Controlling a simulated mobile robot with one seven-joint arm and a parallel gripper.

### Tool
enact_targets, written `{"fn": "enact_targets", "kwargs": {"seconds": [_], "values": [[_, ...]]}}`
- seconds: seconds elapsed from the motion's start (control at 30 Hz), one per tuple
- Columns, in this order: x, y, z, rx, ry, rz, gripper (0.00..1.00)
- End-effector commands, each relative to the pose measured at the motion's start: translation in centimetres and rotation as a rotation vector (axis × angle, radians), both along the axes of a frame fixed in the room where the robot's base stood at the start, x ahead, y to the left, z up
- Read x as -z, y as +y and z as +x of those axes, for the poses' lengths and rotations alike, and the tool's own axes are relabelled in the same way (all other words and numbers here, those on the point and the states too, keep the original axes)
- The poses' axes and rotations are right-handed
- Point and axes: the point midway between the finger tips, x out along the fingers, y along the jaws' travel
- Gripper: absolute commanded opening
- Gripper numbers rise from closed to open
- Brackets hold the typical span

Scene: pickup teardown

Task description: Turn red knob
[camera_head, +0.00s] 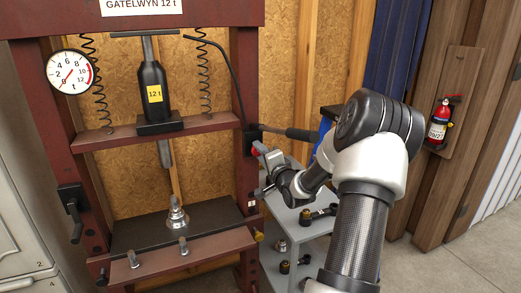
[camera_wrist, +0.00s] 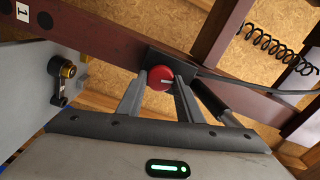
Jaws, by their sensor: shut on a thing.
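The red knob (camera_wrist: 160,78) is round with a pale line on its face. It sits on a dark block on the press frame's upright. In the wrist view my gripper (camera_wrist: 159,84) has its two fingers on either side of the knob, shut on it. In the head view the red knob (camera_head: 256,148) shows as a small red spot at the right upright, partly hidden by my gripper (camera_head: 262,153). My arm reaches in from the lower right.
A dark red press frame (camera_head: 245,85) holds a black jack (camera_head: 152,90) and a round gauge (camera_head: 70,72). A dark lever handle (camera_head: 290,132) sticks out beside the knob. A grey cart (camera_head: 300,222) with several small parts stands below my arm. A fire extinguisher (camera_head: 438,125) hangs at right.

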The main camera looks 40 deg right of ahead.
Motion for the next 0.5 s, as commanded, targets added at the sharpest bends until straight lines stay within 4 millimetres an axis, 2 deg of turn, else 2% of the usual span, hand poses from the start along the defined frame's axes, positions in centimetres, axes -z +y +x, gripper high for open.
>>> {"fn": "enact_targets", "kwargs": {"seconds": [0.2,0.5], "values": [[-0.06,-0.10,-0.04,0.002,-0.031,0.131,0.10],[0.08,-0.06,-0.01,0.001,-0.053,0.219,0.10]]}}
